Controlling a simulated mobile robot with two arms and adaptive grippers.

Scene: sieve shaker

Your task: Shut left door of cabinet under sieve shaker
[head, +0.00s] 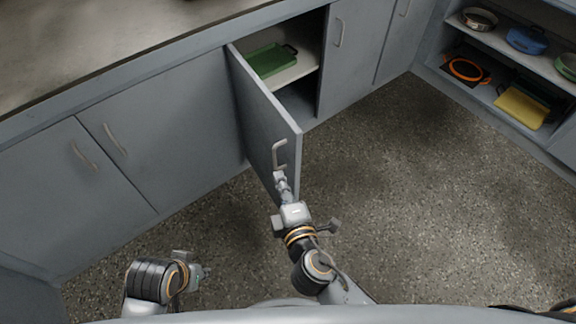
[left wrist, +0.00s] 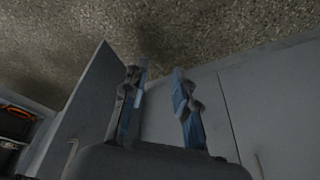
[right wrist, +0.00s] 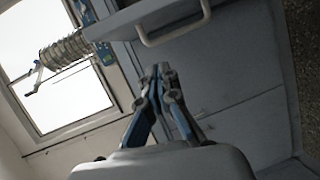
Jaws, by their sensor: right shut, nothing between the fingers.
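The open grey cabinet door (head: 262,120) stands swung out from the cabinet, hinged at its left edge, with a pale bar handle (head: 280,154) near its free edge. My right gripper (head: 281,180) is shut and empty, its tips close to the handle's lower end; contact cannot be told. In the right wrist view the shut fingers (right wrist: 163,70) point toward the door, with the handle (right wrist: 177,32) beyond them. My left gripper (head: 203,274) is low at the left, away from the door. Its fingers are open in the left wrist view (left wrist: 155,78). A ringed stack (right wrist: 65,50), perhaps the sieve shaker, shows against a window.
Inside the open cabinet a green tray (head: 270,60) lies on a shelf. Shut doors (head: 165,120) line the left, under a countertop (head: 90,40). Open shelves at right hold pans, a blue pot (head: 525,40) and a yellow item (head: 522,107). The speckled floor (head: 400,190) is clear.

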